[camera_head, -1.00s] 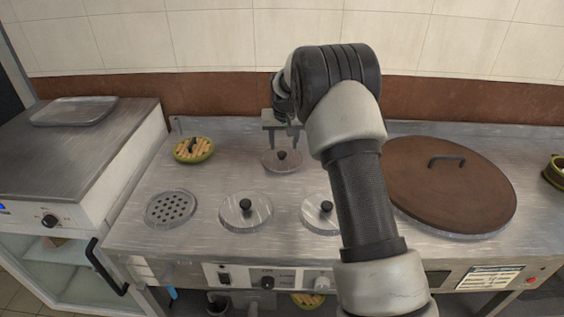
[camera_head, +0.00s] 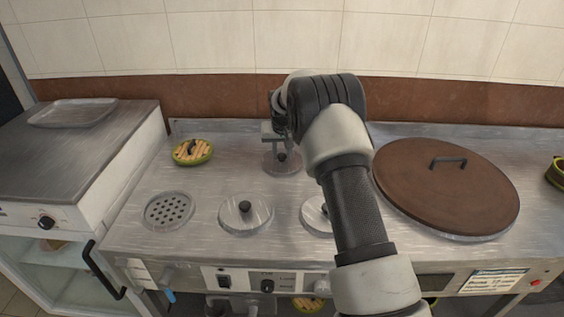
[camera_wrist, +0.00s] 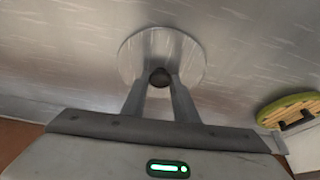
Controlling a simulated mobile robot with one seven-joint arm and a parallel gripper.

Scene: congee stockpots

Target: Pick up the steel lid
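The steel lid (camera_head: 270,167) is a round metal disc with a black knob (camera_head: 282,157), at the back of the counter's left half. It also shows in the wrist view (camera_wrist: 190,55), seen from above. My gripper (camera_wrist: 160,83) is over its near side in that view, with one finger on each side of the knob. The fingers look open, with little room around the knob, and I cannot see clear contact. The lid lies flat on the counter. In the head view my gripper (camera_head: 281,150) is partly hidden by my arm.
Two similar knobbed lids (camera_head: 232,219) (camera_head: 313,222) lie nearer the front; my arm partly covers the right one. A large brown lid (camera_head: 420,200) lies to the right. A green-rimmed trivet (camera_head: 205,154) and a perforated disc (camera_head: 155,213) lie to the left.

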